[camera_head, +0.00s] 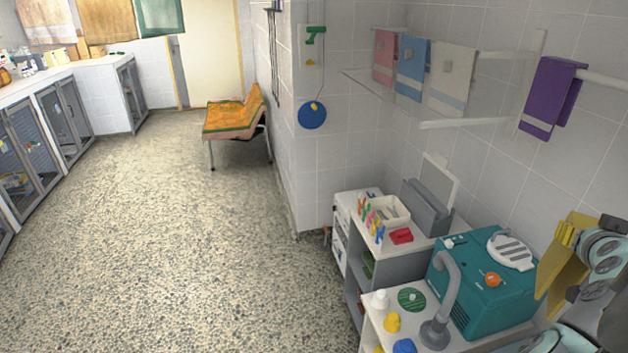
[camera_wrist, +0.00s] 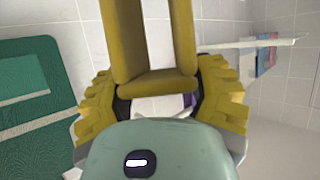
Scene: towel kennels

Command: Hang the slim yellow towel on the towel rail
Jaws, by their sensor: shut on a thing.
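The slim yellow towel (camera_head: 556,276) hangs at the right edge of the head view, below the rail's height in the picture. In the wrist view the yellow towel (camera_wrist: 153,84) crosses between the fingers, with strips running up on both sides. My gripper (camera_head: 570,234) is shut on it; it fills the lower wrist view (camera_wrist: 158,100), its yellow finger pads at either side. A white towel rail (camera_head: 603,79) on the right wall carries a purple towel (camera_head: 552,92). The towel appears apart from this rail in the head view.
Pink (camera_head: 384,57), blue (camera_head: 411,67) and white (camera_head: 452,78) towels hang on a rail further left. A teal machine (camera_head: 487,290) and a grey curved spout (camera_head: 449,285) stand below. A green striped panel or cloth (camera_wrist: 38,75) shows at left in the wrist view. The floor (camera_head: 190,250) is clear.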

